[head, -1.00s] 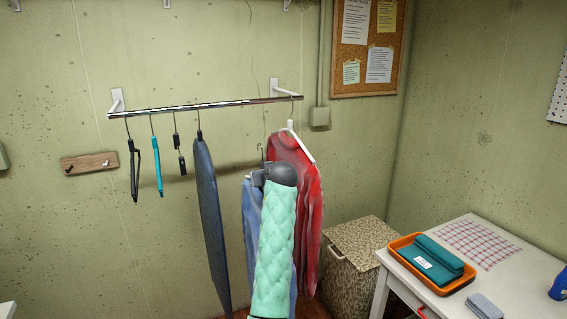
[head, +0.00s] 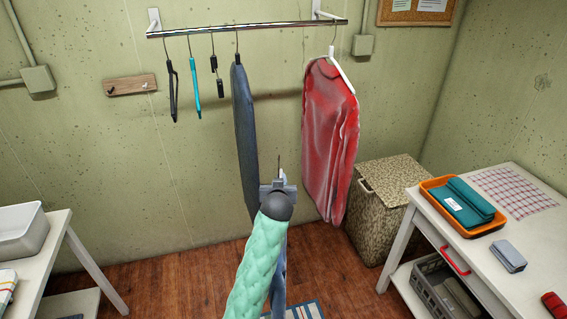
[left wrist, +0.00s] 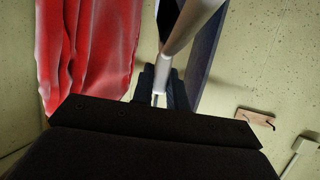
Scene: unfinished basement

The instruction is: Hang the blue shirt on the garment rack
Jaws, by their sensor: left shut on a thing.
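The garment rack is a chrome rail (head: 285,24) on white wall brackets. My left gripper (head: 278,187) is shut on the hanger of the blue shirt, below the rail and in front of the wall. The hanger's thin hook (head: 279,168) points up above the jaws, clear of the rail. The blue shirt (head: 284,265) hangs below, mostly hidden behind my arm; only a narrow strip shows. In the left wrist view a pale bar, apparently the hanger (left wrist: 184,30), runs up from between the fingers (left wrist: 160,90). My right gripper is not in view.
A red shirt (head: 330,135) hangs at the rail's right; a dark blue flat garment (head: 243,120) hangs left of it, with a gap between. Several empty hangers (head: 194,88) hang further left. A hamper (head: 388,205) and white table (head: 480,190) stand right, a white bench (head: 55,235) left.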

